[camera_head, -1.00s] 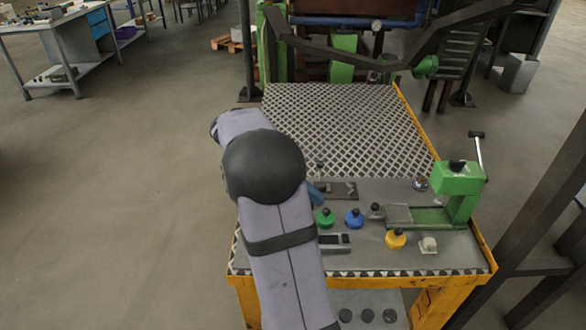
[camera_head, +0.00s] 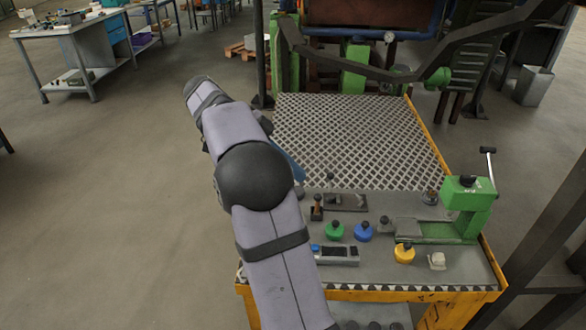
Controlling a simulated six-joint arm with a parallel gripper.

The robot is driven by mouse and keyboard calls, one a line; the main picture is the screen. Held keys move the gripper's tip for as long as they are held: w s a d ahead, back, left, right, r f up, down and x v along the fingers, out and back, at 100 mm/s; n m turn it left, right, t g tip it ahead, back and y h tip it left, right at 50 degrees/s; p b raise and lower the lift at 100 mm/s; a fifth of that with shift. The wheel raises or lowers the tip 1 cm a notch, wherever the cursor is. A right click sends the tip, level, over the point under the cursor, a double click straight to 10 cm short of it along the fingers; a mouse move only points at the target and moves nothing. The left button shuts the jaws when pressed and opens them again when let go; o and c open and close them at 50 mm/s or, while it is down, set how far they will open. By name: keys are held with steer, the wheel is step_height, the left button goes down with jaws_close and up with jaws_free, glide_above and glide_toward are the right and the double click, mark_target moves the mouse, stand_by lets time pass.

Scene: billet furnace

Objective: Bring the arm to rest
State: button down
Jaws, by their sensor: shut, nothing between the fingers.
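My arm (camera_head: 232,150) rises from the bottom of the view, with a black elbow cap and grey links. It reaches up and left past the left edge of the work table (camera_head: 365,296). Its far link ends over the floor, left of the table's grid top. My gripper's fingers do not show; the arm seems to hide them. A bit of blue shows just right of the elbow, and I cannot tell what it belongs to.
On the table stand a green knob (camera_head: 335,232), a blue knob (camera_head: 362,233), a yellow knob (camera_head: 404,254) and a green lever press (camera_head: 466,205). The metal grid (camera_head: 350,135) lies behind, before the furnace frame. Open floor (camera_head: 110,210) is at the left.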

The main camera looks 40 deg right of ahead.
stand_by(0.5)
steer(key=s+a+f+n+t+y+p, duration=0.2)
steer(key=s+a+f+n+p, duration=0.15)
steer(key=a+n, duration=0.55)
steer(key=s+a+f+n+t+y+p, duration=0.2)
steer(key=s+a+f+n, duration=0.25)
steer(key=a+n, duration=0.4)
steer(key=s+a+f+n+t+y+p, duration=0.2)
steer(key=s+a+f+n, duration=0.25)
steer(key=a+n, duration=0.45)
step_height(320, 180, down, 17)
steer(key=b, duration=1.6)
steer(key=shift+w+d, duration=0.35)
steer(key=shift+w, duration=0.05)
steer(key=shift+r+n, duration=0.15)
steer(key=shift+n, duration=0.1)
